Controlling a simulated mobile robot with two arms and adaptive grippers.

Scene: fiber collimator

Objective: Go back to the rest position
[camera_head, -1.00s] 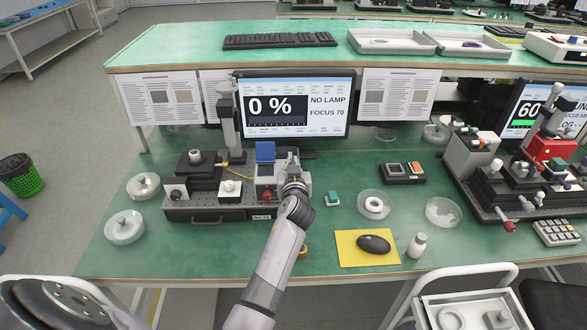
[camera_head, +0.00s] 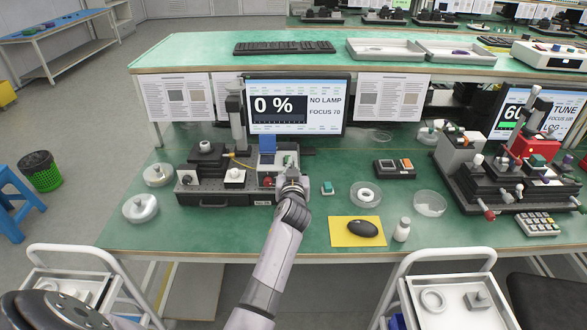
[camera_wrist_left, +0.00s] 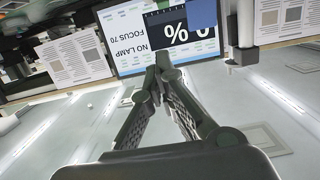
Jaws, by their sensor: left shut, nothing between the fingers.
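My left gripper (camera_head: 291,180) is at the right end of the black optical setup (camera_head: 222,198) on the green bench, mostly hidden behind its own wrist in the head view. In the left wrist view its two fingers (camera_wrist_left: 163,62) meet at the tips, shut and empty. Beyond them the monitor (camera_wrist_left: 120,50) appears upside down. In the head view the monitor (camera_head: 297,131) reads 0 %, NO LAMP, FOCUS 70. I cannot tell whether the gripper touches the setup. My right gripper is not in view.
Glass dishes (camera_head: 365,194), a mouse (camera_head: 363,229) on a yellow mat (camera_head: 342,238) and a small white bottle (camera_head: 402,230) lie right of my arm. A second setup (camera_head: 500,180) stands farther right. White carts (camera_head: 75,260) stand at the bench front.

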